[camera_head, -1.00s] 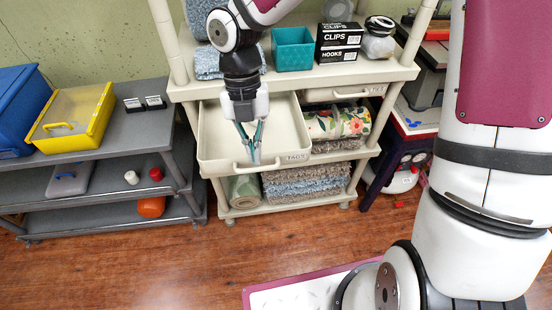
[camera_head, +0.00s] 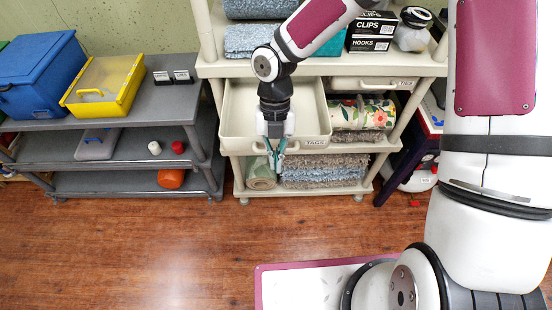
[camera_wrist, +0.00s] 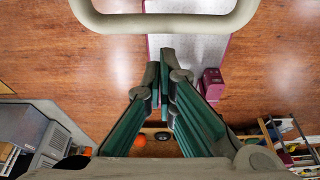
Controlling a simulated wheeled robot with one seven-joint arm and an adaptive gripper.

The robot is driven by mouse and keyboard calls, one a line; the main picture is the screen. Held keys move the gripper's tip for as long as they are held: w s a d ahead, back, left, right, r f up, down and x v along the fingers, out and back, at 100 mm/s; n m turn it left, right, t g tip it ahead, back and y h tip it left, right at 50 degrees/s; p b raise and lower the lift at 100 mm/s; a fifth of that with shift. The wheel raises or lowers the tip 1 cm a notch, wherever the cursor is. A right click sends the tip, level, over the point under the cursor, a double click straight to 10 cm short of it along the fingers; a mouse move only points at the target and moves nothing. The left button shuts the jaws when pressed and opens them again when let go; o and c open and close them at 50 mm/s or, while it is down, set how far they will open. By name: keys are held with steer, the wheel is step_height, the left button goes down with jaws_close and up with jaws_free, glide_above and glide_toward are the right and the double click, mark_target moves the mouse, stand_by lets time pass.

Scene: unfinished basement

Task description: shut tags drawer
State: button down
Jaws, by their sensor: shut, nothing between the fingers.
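The tags drawer (camera_head: 318,122) is a beige tray-like drawer, pulled out from the cream shelf unit, with a "TAGS" label at the right of its front. Its looped handle (camera_wrist: 165,20) crosses the top of the wrist view. My gripper (camera_head: 275,170) is shut and empty. It points down at the drawer's front, its teal fingers overlapping the handle area in the head view. In the wrist view, the closed fingertips (camera_wrist: 166,62) show below the handle, with floor behind them. I cannot tell whether they touch the drawer. My gripper hides part of the drawer front.
A second, closed drawer (camera_head: 372,84) sits at the right under the upper shelf. Rolled floral fabric (camera_head: 362,114) and folded rugs (camera_head: 325,172) lie beside and below the open drawer. A grey shelf (camera_head: 150,107) stands at the left.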

steer(key=shift+w+r, duration=0.15)
steer(key=shift+w, duration=0.6)
steer(key=w+b, duration=0.7)
steer(key=w, duration=0.8)
steer(key=shift+w+d, duration=0.2)
steer(key=shift+w+b, duration=0.65)
steer(key=shift+w, duration=0.15)
steer(key=shift+s, duration=0.1)
